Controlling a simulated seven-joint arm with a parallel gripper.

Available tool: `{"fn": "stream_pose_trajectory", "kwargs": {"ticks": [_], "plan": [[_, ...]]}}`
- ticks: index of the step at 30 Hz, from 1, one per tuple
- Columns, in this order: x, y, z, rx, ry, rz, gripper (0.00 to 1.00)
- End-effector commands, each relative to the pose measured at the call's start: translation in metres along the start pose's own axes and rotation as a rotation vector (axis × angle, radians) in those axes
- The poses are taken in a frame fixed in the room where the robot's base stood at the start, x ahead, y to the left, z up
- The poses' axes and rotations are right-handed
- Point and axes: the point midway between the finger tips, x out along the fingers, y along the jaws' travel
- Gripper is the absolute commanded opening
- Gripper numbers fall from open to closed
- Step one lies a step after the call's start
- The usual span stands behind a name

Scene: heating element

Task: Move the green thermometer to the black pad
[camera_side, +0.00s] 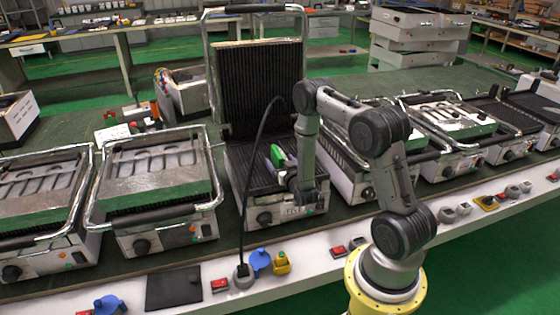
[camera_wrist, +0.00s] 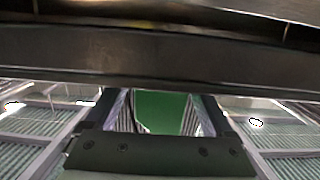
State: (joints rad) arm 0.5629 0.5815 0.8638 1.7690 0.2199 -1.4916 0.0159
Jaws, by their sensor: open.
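The green thermometer (camera_side: 278,157) shows in the side view over the ribbed lower plate of the open middle grill, right at my gripper (camera_side: 277,171). My gripper is open, low over that plate. I cannot tell whether the thermometer lies between the fingers or just beside them; part of it is hidden. In the wrist view, a green patch (camera_wrist: 160,110) shows between two pale upright parts; I cannot tell whether it is the thermometer. The black pad (camera_side: 174,288) lies flat and bare on the white front ledge, below and left of the open grill.
The open grill's raised lid (camera_side: 257,82) stands behind my gripper. A black cable (camera_side: 250,185) arcs in front of the grill to a plug. Closed grills (camera_side: 155,185) stand on both sides. A blue knob (camera_side: 260,261) and a yellow part (camera_side: 282,264) stand right of the pad.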

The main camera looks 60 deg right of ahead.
Motion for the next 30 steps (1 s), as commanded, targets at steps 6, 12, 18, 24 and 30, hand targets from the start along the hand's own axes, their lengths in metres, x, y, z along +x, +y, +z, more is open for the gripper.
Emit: {"fn": "stream_pose_trajectory", "kwargs": {"ticks": [6, 12, 18, 24, 30], "plan": [[0.0011, 0.0001, -0.0001, 0.000, 0.000, 0.000, 0.88], [0.0008, 0.0000, 0.0000, 0.000, 0.000, 0.000, 0.53], [0.0006, 0.0000, 0.0000, 0.000, 0.000, 0.000, 0.17], [0.0009, -0.0001, -0.0008, 0.000, 0.002, 0.000, 0.00], [0.0008, -0.0001, -0.0011, 0.000, 0.002, 0.000, 0.00]]}}
